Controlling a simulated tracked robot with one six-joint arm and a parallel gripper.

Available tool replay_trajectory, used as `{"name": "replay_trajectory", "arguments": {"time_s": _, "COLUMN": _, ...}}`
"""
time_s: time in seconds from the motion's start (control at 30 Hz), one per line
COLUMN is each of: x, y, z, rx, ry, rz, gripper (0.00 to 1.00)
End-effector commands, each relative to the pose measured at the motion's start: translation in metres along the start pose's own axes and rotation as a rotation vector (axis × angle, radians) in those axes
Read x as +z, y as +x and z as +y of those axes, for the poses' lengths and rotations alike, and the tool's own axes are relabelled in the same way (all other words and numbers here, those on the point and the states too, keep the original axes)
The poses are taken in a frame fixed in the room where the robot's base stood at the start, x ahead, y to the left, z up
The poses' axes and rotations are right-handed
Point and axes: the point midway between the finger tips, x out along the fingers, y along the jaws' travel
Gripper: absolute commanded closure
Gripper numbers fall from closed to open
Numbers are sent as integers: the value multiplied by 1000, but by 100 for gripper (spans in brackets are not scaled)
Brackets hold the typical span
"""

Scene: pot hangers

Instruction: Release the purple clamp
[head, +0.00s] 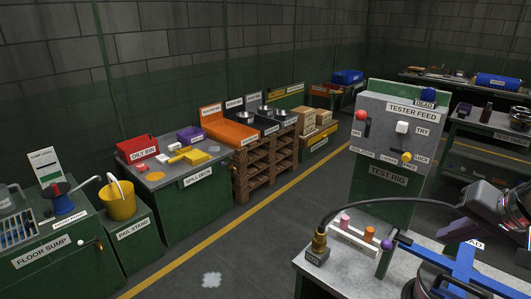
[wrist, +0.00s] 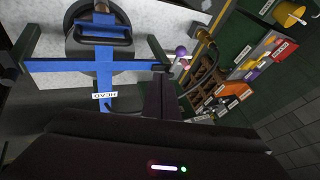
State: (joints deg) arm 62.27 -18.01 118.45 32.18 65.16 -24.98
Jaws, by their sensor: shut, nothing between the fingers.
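A purple ball knob (head: 386,244), which looks like the purple clamp's handle, stands at the left end of the blue cross-shaped frame (head: 440,262) on the near bench. In the wrist view the knob (wrist: 181,51) shows just right of the blue frame (wrist: 60,66), which bears a HEAD label. My gripper (head: 446,230) is at the right, above the frame, with its fingers shut and empty. In the wrist view my gripper's dark fingers (wrist: 160,78) point toward the frame; a gap appears between them and the knob. The clamp's lower part is too small to make out.
A brass fitting with a black hose (head: 319,241) and a rack with orange-pink pegs (head: 354,238) stand left of the knob. The test rig (head: 390,150) rises behind the bench. The hose arches over the bench toward my arm. Open floor (head: 235,255) lies to the left.

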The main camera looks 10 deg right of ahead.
Motion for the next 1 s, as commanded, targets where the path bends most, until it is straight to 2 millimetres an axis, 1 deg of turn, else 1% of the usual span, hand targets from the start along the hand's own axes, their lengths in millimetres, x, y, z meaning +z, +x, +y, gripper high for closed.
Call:
{"name": "replay_trajectory", "arguments": {"time_s": 0.17, "x": 0, "y": 7, "z": 0, "rx": -1, "ry": -1, "rz": -1, "gripper": 100}}
{"name": "replay_trajectory", "arguments": {"time_s": 0.27, "x": 0, "y": 16, "z": -1, "rx": -2, "ry": -2, "rz": -3, "gripper": 100}}
{"name": "replay_trajectory", "arguments": {"time_s": 0.83, "x": 1, "y": 103, "z": -2, "rx": -2, "ry": -3, "rz": -5, "gripper": 100}}
{"name": "replay_trajectory", "arguments": {"time_s": 1.0, "x": 2, "y": 113, "z": -18, "rx": -3, "ry": -7, "rz": -3, "gripper": 100}}
